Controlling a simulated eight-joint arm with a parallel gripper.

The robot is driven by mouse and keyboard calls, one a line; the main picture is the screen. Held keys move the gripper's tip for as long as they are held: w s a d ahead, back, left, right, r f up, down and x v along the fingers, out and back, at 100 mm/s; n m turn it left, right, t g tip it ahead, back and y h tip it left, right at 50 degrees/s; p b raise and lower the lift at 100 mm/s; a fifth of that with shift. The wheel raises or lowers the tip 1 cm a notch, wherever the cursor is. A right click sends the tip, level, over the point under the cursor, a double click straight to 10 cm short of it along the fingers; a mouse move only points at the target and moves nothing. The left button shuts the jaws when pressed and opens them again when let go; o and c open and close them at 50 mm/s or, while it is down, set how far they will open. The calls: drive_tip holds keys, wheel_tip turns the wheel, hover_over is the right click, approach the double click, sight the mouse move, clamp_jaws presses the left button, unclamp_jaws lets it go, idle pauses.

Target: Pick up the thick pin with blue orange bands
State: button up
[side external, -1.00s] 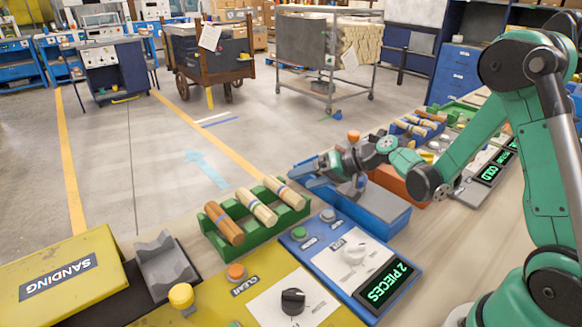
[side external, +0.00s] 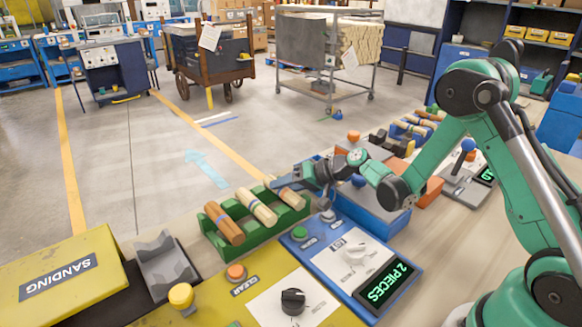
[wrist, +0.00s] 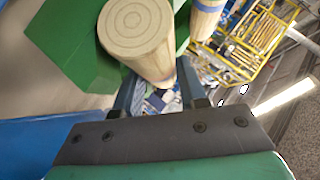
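My gripper (side external: 275,184) is at the upper end of the right-hand pin. In the wrist view, my gripper (wrist: 160,95) has its fingers apart. A thick pale pin (wrist: 138,28) shows its ringed end close up, and its far part reaches toward the gap between them. I cannot tell whether they touch it. Another pale pin (wrist: 206,18) lies beyond.
A blue box (side external: 372,210) stands below my wrist, right of the rack. A blue panel (side external: 350,262) with knobs and a "2 PIECES" display lies in front. A yellow "SANDING" box (side external: 65,275) and grey cradle (side external: 163,262) are at left. More pins lie farther back.

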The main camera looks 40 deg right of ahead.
clamp_jaws()
